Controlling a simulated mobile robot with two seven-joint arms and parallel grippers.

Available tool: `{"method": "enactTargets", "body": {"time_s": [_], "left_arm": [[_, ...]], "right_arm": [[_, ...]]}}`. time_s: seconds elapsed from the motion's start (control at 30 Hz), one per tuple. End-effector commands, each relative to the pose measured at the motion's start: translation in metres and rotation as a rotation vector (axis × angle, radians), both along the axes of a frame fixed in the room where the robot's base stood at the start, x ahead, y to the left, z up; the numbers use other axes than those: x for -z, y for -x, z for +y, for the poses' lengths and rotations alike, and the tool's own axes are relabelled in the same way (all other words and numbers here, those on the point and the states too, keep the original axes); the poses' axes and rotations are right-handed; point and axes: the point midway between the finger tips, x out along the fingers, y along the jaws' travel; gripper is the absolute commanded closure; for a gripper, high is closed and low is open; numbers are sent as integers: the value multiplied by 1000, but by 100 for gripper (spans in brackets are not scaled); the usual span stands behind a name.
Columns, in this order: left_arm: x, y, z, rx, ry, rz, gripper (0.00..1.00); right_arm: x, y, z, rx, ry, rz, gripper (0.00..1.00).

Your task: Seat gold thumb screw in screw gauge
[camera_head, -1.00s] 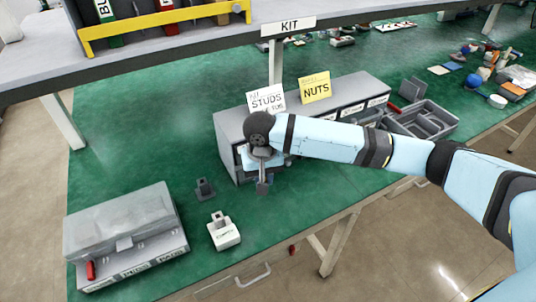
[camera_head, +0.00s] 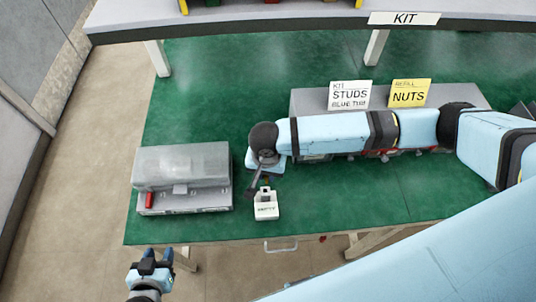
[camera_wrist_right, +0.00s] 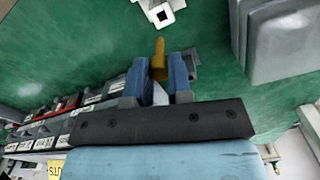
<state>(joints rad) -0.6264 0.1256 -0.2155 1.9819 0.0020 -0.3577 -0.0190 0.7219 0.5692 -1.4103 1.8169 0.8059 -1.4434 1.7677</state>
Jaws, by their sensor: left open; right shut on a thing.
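A gold thumb screw (camera_wrist_right: 159,55) is between the blue fingers of my right gripper (camera_wrist_right: 163,68), which is shut on it; its gold end points away past the fingertips. In the head view my right gripper (camera_head: 254,187) is over the bench just behind and left of a small white block (camera_head: 266,208). The block looks like the screw gauge, but its label is too small to read surely. In the right wrist view the white block (camera_wrist_right: 161,14) shows a dark square hole, apart from the screw. My left gripper (camera_head: 157,256) is open and empty, in front of the bench at lower left.
A grey case with a clouded cover (camera_head: 182,168) stands left of the block. A grey bin unit (camera_head: 310,100) with studs and nuts signs is behind my right arm. A small grey piece (camera_wrist_right: 192,62) shows beside the fingers. The green bench front right is clear.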

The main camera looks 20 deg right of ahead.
Motion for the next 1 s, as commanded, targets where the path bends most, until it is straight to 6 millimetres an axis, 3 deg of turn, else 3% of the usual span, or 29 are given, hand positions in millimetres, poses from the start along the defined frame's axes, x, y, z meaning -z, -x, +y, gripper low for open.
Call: {"method": "enactTargets", "body": {"time_s": [0.57, 0.87, 1.0], "left_arm": [[-6, 0, 3, 3, -8, -1, 57], [-24, -3, 4, -1, -9, -9, 57], [-20, -3, 4, -4, -8, -10, 57]], "right_arm": [[0, 7, 4, 15, -4, 1, 100], [-3, 8, 4, 15, -4, 3, 100], [9, 8, 4, 15, -5, 2, 100]]}}
